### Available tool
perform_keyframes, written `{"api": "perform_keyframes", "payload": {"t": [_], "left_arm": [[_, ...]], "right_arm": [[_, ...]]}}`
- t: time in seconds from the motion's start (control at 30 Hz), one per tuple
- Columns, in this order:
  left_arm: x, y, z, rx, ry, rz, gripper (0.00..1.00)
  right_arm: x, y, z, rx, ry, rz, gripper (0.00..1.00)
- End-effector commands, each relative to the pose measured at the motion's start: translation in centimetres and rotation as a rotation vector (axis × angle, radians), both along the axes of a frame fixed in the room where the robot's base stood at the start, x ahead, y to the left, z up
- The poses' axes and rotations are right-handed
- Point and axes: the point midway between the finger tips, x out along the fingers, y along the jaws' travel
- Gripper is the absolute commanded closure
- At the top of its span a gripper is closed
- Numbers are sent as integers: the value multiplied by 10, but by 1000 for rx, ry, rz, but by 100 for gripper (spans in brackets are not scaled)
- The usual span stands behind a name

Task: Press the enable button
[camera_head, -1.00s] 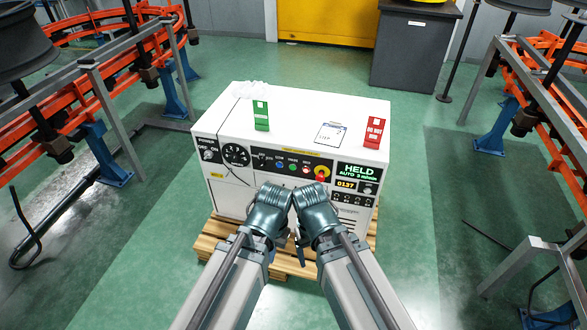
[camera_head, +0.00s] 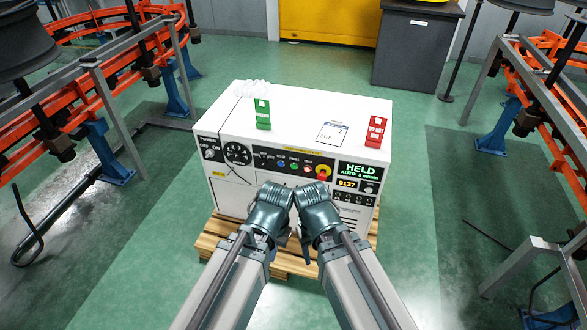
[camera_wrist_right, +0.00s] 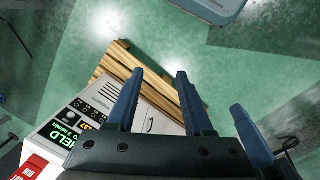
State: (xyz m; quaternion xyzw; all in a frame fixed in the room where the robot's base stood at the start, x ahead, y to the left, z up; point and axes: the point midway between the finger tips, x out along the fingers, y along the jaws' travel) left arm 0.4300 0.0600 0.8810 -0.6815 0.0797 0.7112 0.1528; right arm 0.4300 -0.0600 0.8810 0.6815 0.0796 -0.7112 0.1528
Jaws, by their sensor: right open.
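The white control cabinet (camera_head: 232,193) stands ahead of me with a black panel on its upper front. My two wrists are close together below the panel, apart from the buttons. My right gripper (camera_wrist_right: 160,71) is open and empty in the wrist view. My left gripper's jaws are mostly hidden.
The display (camera_head: 359,171) reads HELD. A green tag (camera_head: 262,114), a paper sheet (camera_head: 333,132) and a red tag (camera_head: 376,131) are on the cabinet top. A wooden pallet (camera_head: 215,237) is under it.

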Motion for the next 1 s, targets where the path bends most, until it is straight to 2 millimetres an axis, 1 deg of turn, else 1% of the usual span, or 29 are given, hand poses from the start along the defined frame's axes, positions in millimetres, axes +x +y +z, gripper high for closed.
{"api": "perform_keyframes", "payload": {"t": [0.03, 0.17, 0.2, 0.27, 1.0], "left_arm": [[0, 0, 0, 0, 0, 0, 100], [0, 0, 0, 0, 0, 0, 100], [0, 0, 0, 0, 0, 0, 100], [0, 0, 0, 0, 0, 0, 100], [0, 0, 0, 0, 0, 0, 100]], "right_arm": [[0, 0, 0, 0, 0, 0, 59], [0, 0, 0, 0, 0, 0, 82], [0, 0, 0, 0, 0, 0, 90], [0, 0, 0, 0, 0, 0, 100], [0, 0, 0, 0, 0, 0, 100]]}}
